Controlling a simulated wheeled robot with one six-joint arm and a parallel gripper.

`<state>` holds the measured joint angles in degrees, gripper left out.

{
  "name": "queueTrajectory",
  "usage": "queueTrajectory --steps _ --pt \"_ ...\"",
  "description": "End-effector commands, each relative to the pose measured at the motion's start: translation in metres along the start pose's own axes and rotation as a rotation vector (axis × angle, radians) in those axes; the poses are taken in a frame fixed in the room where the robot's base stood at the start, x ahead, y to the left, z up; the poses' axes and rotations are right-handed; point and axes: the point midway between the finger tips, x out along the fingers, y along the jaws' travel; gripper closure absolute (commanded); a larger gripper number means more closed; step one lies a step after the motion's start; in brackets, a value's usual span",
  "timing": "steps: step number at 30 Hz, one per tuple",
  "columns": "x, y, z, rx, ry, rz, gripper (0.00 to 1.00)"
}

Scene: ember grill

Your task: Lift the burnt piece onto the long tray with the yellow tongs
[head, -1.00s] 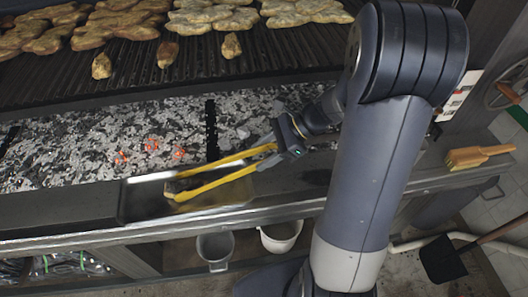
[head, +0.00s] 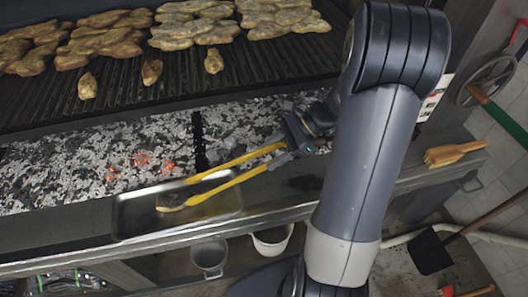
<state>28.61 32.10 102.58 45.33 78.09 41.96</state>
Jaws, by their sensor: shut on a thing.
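My gripper (head: 290,148) is shut on the yellow tongs (head: 228,185) by their right end. The tongs reach left over the long metal tray (head: 138,224), with their two arms spread apart. The burnt piece (head: 172,201), dark with a paler front edge, is in the tray near its middle. It lies at the left of the tong tips, close to the lower tip. I cannot tell whether that tip touches it.
The grill grate (head: 60,110) with several browned pieces lies behind a bed of ash and embers (head: 90,170). A wooden brush (head: 455,152) lies on the ledge at right. A grey bucket (head: 208,257) and a white bucket (head: 272,238) are below the ledge.

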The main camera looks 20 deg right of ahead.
Motion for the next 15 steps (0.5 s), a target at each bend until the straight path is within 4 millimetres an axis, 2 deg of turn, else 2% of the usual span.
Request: queueTrajectory --steps 7,15 --pt "-0.012 0.000 0.001 0.000 0.000 -0.001 0.57" --pt "-0.051 0.001 0.011 0.001 0.000 -0.002 0.57"
